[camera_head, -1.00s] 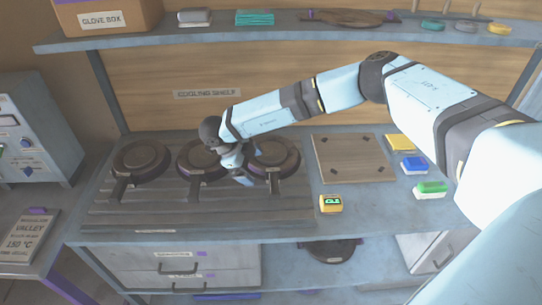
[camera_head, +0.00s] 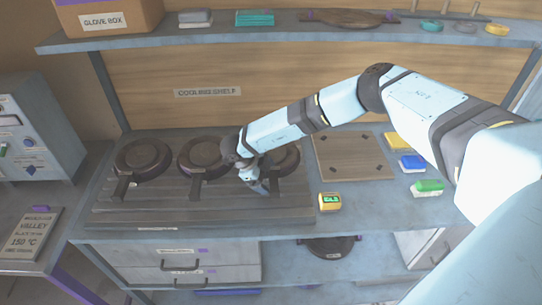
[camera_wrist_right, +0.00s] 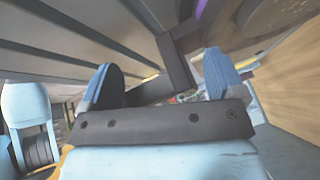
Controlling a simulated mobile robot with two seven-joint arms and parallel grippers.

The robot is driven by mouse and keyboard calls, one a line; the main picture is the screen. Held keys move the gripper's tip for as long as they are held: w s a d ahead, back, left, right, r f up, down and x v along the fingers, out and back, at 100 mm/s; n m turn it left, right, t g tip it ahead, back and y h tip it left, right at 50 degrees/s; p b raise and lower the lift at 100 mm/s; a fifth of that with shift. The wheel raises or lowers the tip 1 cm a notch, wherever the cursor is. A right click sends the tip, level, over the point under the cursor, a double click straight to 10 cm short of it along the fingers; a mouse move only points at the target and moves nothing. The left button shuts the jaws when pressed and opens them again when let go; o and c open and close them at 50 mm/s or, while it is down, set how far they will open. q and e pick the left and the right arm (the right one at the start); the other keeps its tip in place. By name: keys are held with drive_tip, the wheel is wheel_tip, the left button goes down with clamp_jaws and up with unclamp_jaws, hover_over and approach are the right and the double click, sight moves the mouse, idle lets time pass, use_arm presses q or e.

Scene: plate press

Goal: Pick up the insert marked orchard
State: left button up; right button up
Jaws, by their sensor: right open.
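Three dark round inserts with straight handles lie in a row on the slatted rack (camera_head: 200,215): the left insert (camera_head: 142,157), the middle insert (camera_head: 203,155) and the right insert (camera_head: 289,160). I cannot read their handle labels, so I cannot tell which is marked orchard. My right gripper (camera_head: 262,188) is low at the handle side of the right insert, and my wrist hides part of that insert. In the right wrist view my right gripper (camera_wrist_right: 163,88) is open, with a dark handle (camera_wrist_right: 174,62) showing between and beyond its blue fingertips.
A wooden board (camera_head: 352,157) lies right of the rack, with a small yellow timer (camera_head: 330,201) in front of it. Yellow, blue (camera_head: 411,163) and green (camera_head: 428,187) blocks stand at the right. A shelf (camera_head: 350,35) runs above the back.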

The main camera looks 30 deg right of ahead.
clamp_jaws()
drive_tip(key=shift+w+r, duration=0.1)
drive_tip(key=shift+r, duration=0.05)
idle(0.5)
